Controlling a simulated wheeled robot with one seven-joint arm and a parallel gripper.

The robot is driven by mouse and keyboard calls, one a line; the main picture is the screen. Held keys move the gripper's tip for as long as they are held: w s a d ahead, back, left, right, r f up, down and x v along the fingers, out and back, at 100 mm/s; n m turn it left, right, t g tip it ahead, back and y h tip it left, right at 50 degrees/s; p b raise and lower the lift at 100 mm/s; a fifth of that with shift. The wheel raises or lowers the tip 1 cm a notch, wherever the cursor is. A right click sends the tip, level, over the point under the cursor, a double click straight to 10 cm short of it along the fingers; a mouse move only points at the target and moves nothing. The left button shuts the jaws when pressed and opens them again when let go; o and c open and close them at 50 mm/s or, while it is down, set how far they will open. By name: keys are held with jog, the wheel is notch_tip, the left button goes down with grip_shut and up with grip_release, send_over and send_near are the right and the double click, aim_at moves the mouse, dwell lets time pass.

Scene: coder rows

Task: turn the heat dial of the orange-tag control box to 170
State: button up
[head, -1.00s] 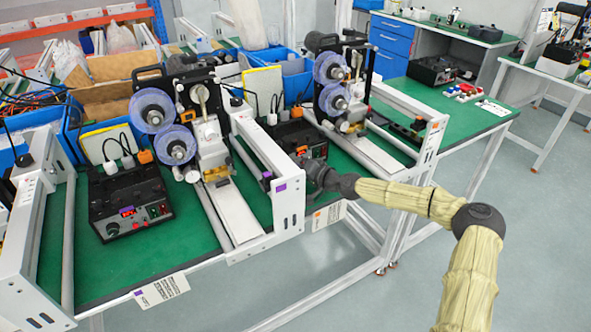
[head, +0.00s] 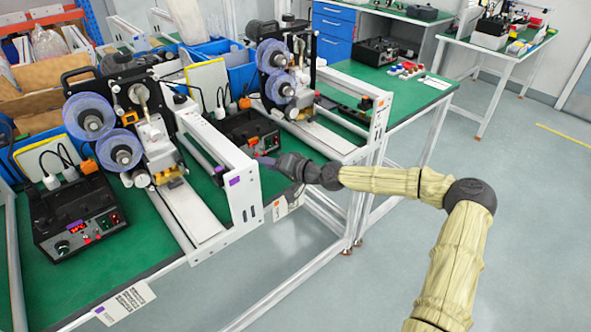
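The orange-tag control box (head: 236,127) is black, with a small red display and lit buttons on its front. It sits on the green bench between the two machine rows. An orange-marked label (head: 286,205) hangs at the bench edge below it. My gripper (head: 263,161) is just in front of the box, near its front face, at the end of my arm coming from the right. The gripper is small and dark here; its finger opening cannot be made out. The heat dial cannot be made out, and neither can the display's number. Contact cannot be told.
A white machine frame with a purple tag (head: 235,181) stands close left of my gripper. Another white frame with an orange tag (head: 377,122) stands to the right. A similar control box (head: 75,215) is at the left, above a purple-marked label (head: 124,302). Open floor lies right.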

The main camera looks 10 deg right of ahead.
jog(key=v, duration=0.9)
jog(key=shift+d, duration=0.15)
jog(key=shift+s, duration=0.1)
jog(key=shift+o, duration=1.5)
jog(key=s+a+f+n+h+p, duration=0.1)
jog(key=a+f+n+h+p, duration=0.1)
jog(key=a+p, duration=0.35)
jog(key=r+n+p, duration=0.1)
jog(key=p, duration=0.1)
jog(key=s+d+r+n+h+p, duration=0.1)
jog(key=r+n+p, duration=0.1)
jog(key=p, duration=0.1)
jog(key=d+r+n+t+p, duration=0.1)
jog(key=r+n+p, duration=0.1)
jog(key=p, duration=0.1)
jog(key=shift+s+d, duration=0.15)
